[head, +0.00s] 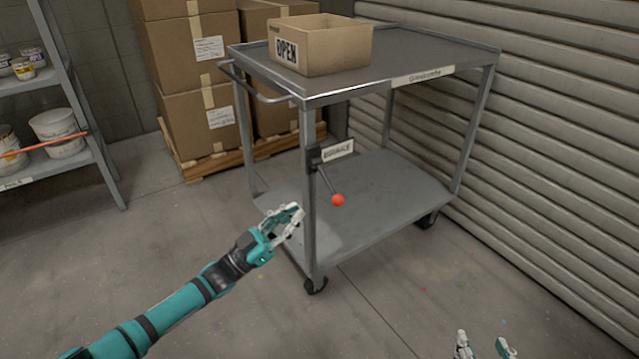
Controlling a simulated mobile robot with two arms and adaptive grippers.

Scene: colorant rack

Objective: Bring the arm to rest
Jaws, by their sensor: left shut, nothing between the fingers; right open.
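My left arm comes in from the lower left, and its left gripper (296,212) is shut and empty in front of the cart's near post. My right gripper (484,341) shows only its fingertips at the bottom edge, apart and with nothing between them. The rest of the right arm is out of view. A lever with a red ball knob (338,200) hangs from a labelled black bracket (316,157) on the near post, a little right of and above my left gripper. A gap shows between the gripper and the knob in the picture.
A grey two-shelf cart (420,56) on wheels stands in the middle, with an open cardboard box (330,52) on top. Stacked cartons (190,60) stand on a pallet behind. A shelf with paint tubs (58,128) is at left. A ribbed shutter (570,120) closes the right side. The floor in front is clear.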

